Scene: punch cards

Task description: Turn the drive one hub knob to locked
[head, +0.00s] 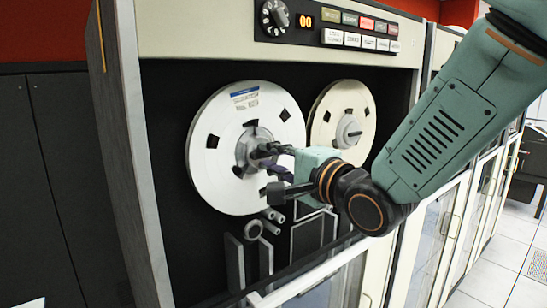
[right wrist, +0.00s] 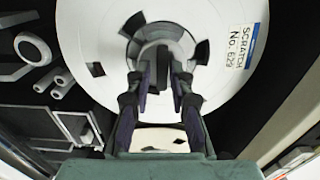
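The hub knob (head: 262,155) sits at the centre of the left tape reel (head: 222,188) on the drive's black face. In the right wrist view the grey knob (right wrist: 155,62) shows in front of the white reel (right wrist: 92,30). My right gripper (head: 272,163) is at this hub, with its fingers spread. In the right wrist view its two fingertips (right wrist: 160,84) lie on either side of the knob. Whether the pads touch it is not clear. The fingers partly hide the knob in the head view. My left gripper is not in view.
A second reel (head: 342,122) with its own hub stands to the right, close to my right arm. A control panel (head: 335,28) with a dial and coloured buttons is above. Guide rollers (head: 270,222) sit below the left reel. A label (right wrist: 247,45) reads SCRATCH.

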